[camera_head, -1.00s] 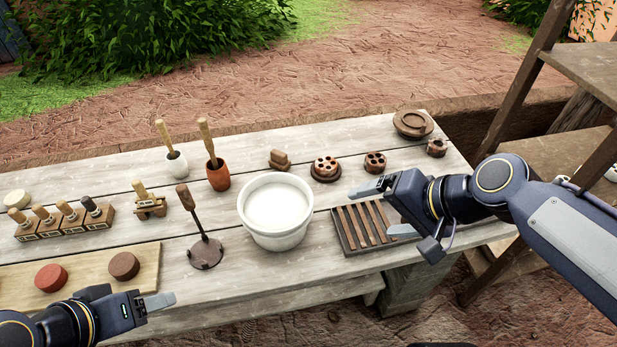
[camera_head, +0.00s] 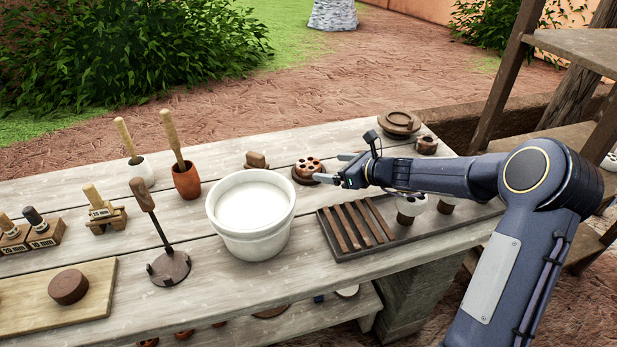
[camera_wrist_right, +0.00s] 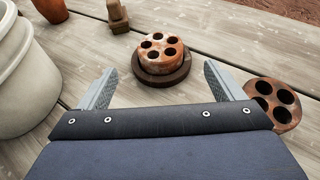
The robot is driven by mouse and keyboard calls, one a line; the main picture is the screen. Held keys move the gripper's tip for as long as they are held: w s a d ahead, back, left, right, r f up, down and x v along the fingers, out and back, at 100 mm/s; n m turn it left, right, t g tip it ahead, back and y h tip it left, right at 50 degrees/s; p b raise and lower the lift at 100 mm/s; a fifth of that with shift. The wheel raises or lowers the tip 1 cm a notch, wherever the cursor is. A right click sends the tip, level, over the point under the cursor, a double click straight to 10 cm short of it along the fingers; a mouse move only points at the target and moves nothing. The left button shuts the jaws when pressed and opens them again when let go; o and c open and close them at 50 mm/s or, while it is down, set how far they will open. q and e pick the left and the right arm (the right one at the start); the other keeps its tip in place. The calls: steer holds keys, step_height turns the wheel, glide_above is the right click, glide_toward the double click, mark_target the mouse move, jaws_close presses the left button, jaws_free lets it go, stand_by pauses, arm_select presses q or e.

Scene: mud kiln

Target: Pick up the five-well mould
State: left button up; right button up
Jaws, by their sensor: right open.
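The five-well mould (camera_head: 309,165) is a round reddish-brown block with several dark holes in its top. It sits on a dark round base (camera_wrist_right: 161,76) on the table, and the mould's top shows clearly in the right wrist view (camera_wrist_right: 160,47). My right gripper (camera_head: 335,168) is open and empty, just to the right of the mould in the head view. In the right wrist view the mould lies ahead of the two spread fingers (camera_wrist_right: 155,88), between their lines and apart from them. My left gripper is out of view.
A similar mould with fewer wells (camera_wrist_right: 272,103) stands close by the right finger. A white bucket (camera_head: 251,215) is to the left, and a wooden stamp (camera_head: 256,160) is behind.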

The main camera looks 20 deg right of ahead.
mark_target(315, 166)
steer(key=x, duration=0.7)
steer(key=shift+w+a+f, duration=0.1)
steer(key=shift+w+f, duration=0.05)
steer(key=shift+f, duration=0.15)
